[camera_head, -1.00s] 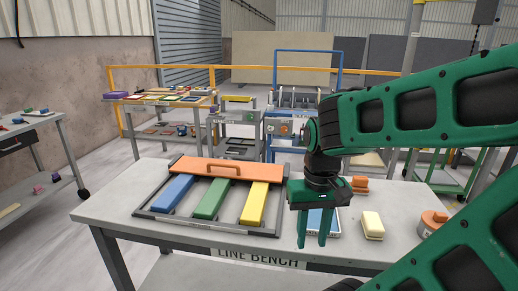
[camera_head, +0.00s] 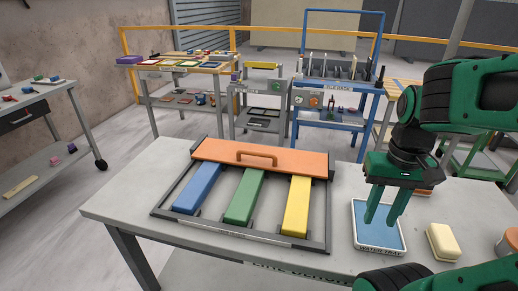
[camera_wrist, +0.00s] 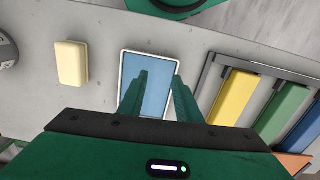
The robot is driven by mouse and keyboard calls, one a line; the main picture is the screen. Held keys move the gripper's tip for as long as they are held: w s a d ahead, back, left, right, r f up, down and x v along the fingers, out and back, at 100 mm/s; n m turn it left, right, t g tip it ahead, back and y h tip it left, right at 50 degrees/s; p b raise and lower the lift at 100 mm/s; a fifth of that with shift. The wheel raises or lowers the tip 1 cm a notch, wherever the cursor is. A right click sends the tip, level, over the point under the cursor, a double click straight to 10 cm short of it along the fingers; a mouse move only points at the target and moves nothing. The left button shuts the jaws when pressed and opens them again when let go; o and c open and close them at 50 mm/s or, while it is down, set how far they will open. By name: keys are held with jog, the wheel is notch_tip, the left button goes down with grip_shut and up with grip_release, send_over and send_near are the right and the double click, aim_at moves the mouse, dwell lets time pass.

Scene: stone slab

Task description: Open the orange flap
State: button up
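The orange flap (camera_head: 222,151) is a flat board with an arched orange handle (camera_head: 257,158). It lies along the far side of a dark grey frame (camera_head: 168,189) on the bench, across the far ends of a blue bar (camera_head: 198,188), a green bar (camera_head: 244,196) and a yellow bar (camera_head: 297,206). A corner of the flap shows at the lower right of the wrist view (camera_wrist: 293,165). My green gripper (camera_head: 383,219) points down above the blue water tray (camera_head: 366,238), right of the frame. Its fingers are apart with nothing between them.
A cream block (camera_head: 442,242) lies right of the tray, and an orange object (camera_head: 507,243) sits at the right edge. The grey bench (camera_head: 118,203) is clear left of the frame. A tile rack (camera_head: 340,88) and other stations stand behind.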

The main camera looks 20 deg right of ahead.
jog(key=w+r+n+t, duration=0.1)
jog(key=w+r+n, duration=0.15)
jog(key=w, duration=0.25)
jog(key=n+t+y, duration=0.2)
jog(key=n+t, duration=0.1)
jog(key=n, duration=1.3)
send_near(261, 154)
jog(key=shift+m, duration=0.35)
jog(key=x, duration=0.8)
jog(key=shift+w+a+r, duration=0.1)
jog(key=shift+w+a, duration=0.15)
jog(key=shift+w, duration=0.15)
grip_shut()
